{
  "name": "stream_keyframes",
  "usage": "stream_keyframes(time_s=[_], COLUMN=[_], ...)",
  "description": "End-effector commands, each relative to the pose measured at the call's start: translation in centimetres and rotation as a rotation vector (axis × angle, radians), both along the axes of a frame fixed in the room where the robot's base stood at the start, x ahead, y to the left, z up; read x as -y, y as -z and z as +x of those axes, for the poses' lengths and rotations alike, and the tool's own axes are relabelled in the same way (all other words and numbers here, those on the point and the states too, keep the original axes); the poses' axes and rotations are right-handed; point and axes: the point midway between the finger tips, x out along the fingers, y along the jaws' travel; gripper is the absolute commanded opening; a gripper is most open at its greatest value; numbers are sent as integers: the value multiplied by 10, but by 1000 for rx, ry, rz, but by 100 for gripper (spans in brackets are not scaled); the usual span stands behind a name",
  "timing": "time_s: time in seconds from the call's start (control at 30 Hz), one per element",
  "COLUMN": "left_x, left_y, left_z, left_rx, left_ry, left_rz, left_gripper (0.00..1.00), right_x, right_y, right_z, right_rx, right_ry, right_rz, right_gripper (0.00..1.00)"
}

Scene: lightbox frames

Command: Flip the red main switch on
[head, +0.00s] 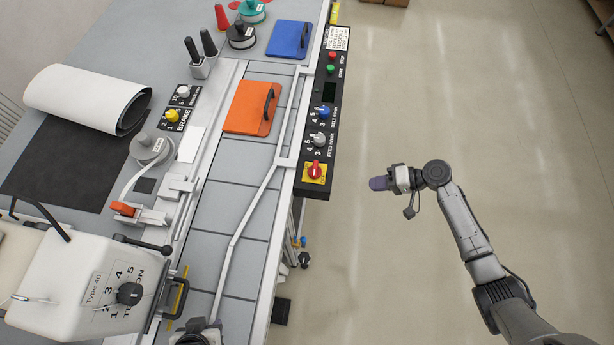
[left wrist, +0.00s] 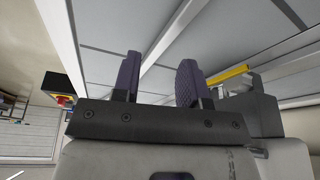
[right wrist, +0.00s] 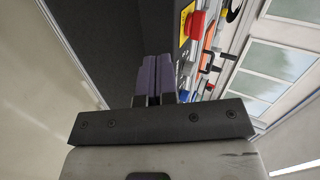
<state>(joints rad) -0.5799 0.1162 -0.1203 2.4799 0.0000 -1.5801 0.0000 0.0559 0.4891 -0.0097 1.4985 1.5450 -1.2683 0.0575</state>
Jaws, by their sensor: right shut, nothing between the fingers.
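The red main switch (head: 315,171) is a rotary knob on a yellow plate at the near end of the black control panel (head: 323,125). The knob also shows in the right wrist view (right wrist: 195,25) and, small, at the left of the left wrist view (left wrist: 64,100). The plate's marking is too small to read. My right gripper (head: 378,184) is right of the panel in the head view, apart from the switch. In the right wrist view its purple fingers (right wrist: 153,79) are together and empty. My left gripper (left wrist: 158,80) is open and empty; the head view's bottom edge cuts it off.
The panel also carries a grey knob (head: 319,139), a blue knob (head: 324,112), and green and red buttons (head: 331,62). A bent metal rail (head: 250,210) runs along the bench left of it. An orange handled plate (head: 250,108) lies further left. The floor (head: 420,110) at right is clear.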

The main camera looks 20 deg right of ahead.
Motion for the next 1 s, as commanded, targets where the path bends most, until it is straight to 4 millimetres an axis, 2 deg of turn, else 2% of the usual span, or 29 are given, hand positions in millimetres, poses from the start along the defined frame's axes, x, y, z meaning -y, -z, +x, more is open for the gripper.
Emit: stream_keyframes(time_s=[0.1, 0.3, 0.77, 1.0], left_x=[0, 0, -2, -2], left_y=[0, 0, 0, 4], left_z=[0, 0, 0, 0], left_rx=[0, 1, 1, 1], left_ry=[0, 0, 4, 5], left_rz=[0, 0, 7, 8], left_gripper=[40, 40, 40, 40], right_x=[-1, -4, -4, -21], right_y=[-7, -22, -22, -15], right_z=[5, 13, 16, 24], right_rx=[-11, -2, -7, -5], right_ry=[48, 102, 123, 122], right_rz=[106, 207, 210, 210], right_gripper=[0, 0, 0, 0])
